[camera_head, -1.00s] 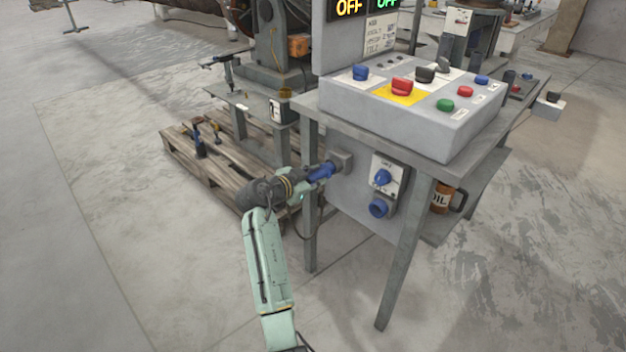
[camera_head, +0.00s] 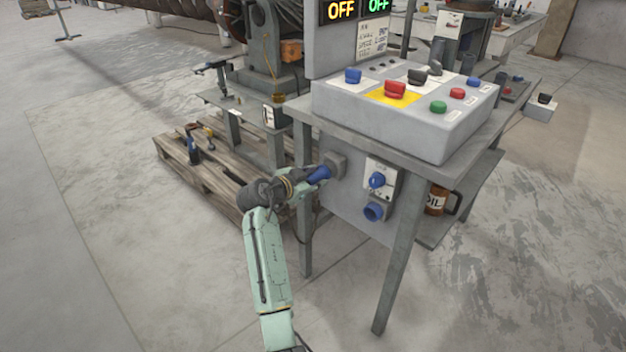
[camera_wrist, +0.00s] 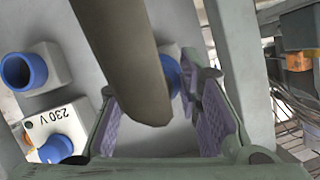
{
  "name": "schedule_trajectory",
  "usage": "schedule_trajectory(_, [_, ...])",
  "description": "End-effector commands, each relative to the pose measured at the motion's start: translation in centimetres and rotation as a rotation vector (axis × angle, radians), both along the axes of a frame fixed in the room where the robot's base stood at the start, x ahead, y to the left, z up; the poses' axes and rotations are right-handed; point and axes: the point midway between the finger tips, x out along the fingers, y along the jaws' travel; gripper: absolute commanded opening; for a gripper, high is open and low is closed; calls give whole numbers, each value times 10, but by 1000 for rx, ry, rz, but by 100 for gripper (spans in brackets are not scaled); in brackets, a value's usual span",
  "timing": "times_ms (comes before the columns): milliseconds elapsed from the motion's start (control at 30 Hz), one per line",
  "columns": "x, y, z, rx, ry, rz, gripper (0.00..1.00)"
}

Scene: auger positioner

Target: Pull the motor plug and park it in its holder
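The blue motor plug (camera_head: 320,173) sits at a round grey fitting (camera_head: 337,163) on the panel's left side. Whether this fitting is the holder cannot be told. A blue empty socket (camera_head: 374,211) is below the switch box (camera_head: 383,177) with its blue knob. My gripper (camera_head: 308,184) is at the plug's rear end. In the wrist view, my gripper's purple-padded fingers (camera_wrist: 160,105) stand apart, with a thick grey tube (camera_wrist: 118,55) crossing between them. Part of the blue plug (camera_wrist: 172,76) shows behind the tube. The socket (camera_wrist: 22,72) and the 230 V switch (camera_wrist: 55,143) lie to the left.
A table leg (camera_head: 303,215) stands close beside my gripper, and another leg (camera_head: 405,255) is to the right. The control desk (camera_head: 400,120) overhangs the panel. A wooden pallet (camera_head: 215,175) with tools is to the left. Floor in front is clear.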

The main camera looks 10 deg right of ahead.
Motion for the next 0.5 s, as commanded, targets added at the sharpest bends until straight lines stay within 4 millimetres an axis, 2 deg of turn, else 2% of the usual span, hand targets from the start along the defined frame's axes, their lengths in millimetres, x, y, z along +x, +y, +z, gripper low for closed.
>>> schedule_trajectory(200, [0,0,0,0,0,0,47])
schedule_trajectory(500, [-1,2,0,1,2,0,47])
